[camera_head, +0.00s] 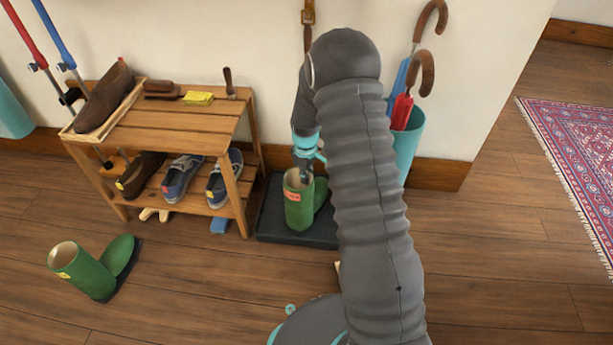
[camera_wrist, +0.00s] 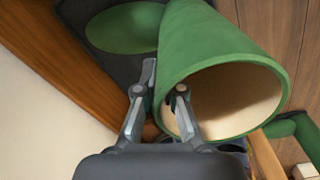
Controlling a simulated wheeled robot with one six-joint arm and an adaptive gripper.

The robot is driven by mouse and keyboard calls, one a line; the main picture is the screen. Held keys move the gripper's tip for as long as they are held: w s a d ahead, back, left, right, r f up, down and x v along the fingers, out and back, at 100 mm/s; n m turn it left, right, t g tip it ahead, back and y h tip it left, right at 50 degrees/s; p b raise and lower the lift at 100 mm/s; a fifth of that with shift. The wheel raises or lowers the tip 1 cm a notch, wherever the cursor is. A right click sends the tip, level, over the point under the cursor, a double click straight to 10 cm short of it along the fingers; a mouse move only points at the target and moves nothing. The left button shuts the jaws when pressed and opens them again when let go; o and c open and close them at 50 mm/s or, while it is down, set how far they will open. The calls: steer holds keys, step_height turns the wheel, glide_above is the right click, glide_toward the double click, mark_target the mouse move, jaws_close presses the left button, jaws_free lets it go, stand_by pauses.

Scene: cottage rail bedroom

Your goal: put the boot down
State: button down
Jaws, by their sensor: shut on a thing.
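A green boot (camera_head: 298,207) with a red label stands upright at the dark tray (camera_head: 270,228) beside the rack. My gripper (camera_head: 303,170) is at the boot's top rim, shut on the shaft wall. In the wrist view, my gripper (camera_wrist: 165,80) has one finger at the boot's opening and the other outside; the boot (camera_wrist: 215,50) fills the upper middle. Whether its sole touches the tray is hard to tell. A second green boot (camera_head: 88,275), with a yellow label, is tilted on the floor at the left.
A wooden shoe rack (camera_head: 195,120) holding several shoes stands left of the tray. A teal umbrella stand (camera_head: 408,145) is close to my arm on the right. A patterned rug (camera_head: 575,150) lies far right. The wooden floor in front is mostly clear.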

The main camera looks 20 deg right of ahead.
steer(key=shift+f+b, duration=0.35)
steer(key=shift+f, duration=0.15)
steer(key=c, duration=1.2)
jaws_free()
step_height(320, 180, up, 12)
steer(key=shift+s+a, duration=0.1)
steer(key=shift+a, duration=0.05)
